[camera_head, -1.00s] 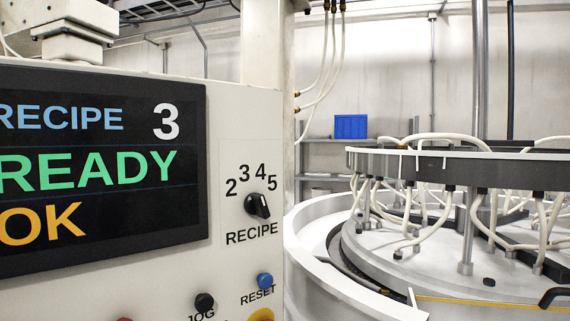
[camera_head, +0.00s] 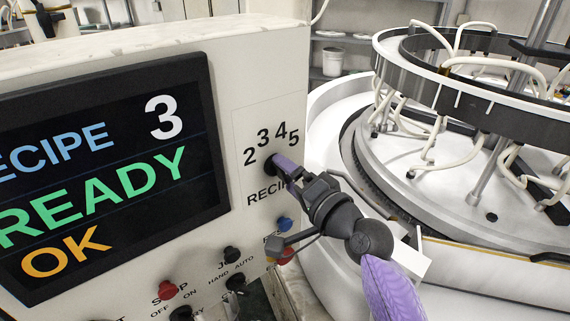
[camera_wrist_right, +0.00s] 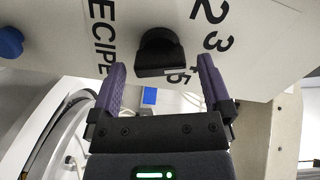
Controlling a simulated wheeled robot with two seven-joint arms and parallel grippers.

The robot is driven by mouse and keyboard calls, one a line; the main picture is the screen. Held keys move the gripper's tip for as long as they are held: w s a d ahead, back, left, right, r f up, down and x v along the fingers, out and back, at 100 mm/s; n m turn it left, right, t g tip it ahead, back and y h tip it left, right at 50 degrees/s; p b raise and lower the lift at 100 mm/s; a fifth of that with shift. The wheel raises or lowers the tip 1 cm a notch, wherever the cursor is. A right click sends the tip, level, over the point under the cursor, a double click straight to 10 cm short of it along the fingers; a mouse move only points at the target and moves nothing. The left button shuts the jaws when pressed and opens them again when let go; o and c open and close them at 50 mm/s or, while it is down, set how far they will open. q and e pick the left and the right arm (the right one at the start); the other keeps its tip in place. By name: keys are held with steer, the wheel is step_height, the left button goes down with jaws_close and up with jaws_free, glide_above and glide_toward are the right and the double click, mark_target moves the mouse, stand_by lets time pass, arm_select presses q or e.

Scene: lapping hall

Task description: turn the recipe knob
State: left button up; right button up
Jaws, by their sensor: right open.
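The recipe knob is black and sits on the white panel below the numbers 2 to 5. In the head view the knob (camera_head: 269,166) is mostly hidden behind my right gripper (camera_head: 280,163). In the right wrist view the knob (camera_wrist_right: 160,52) shows between the two purple fingers of my right gripper (camera_wrist_right: 162,72), with a gap on each side. The gripper is open and holds nothing. The knob's position cannot be told surely from these views. The display (camera_head: 110,170) reads RECIPE 3, READY, OK. My left gripper is not in view.
Below the knob are a blue reset button (camera_head: 285,223), a red button (camera_head: 166,290) and black switches (camera_head: 231,254). The round lapping machine (camera_head: 460,170) with pale hoses stands to the right. A white bucket (camera_head: 333,61) is on a shelf behind.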

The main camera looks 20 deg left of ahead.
steer(key=shift+x, duration=1)
steer(key=c, duration=1.2)
steer(key=shift+f+n+b, duration=0.2)
steer(key=shift+n+b, duration=1.3)
steer(key=shift+n, duration=0.5)
steer(key=shift+r+n+b, duration=0.1)
steer(key=shift+n+b, duration=0.9)
steer(key=shift+n, duration=0.9)
steer(key=o, duration=1.2)
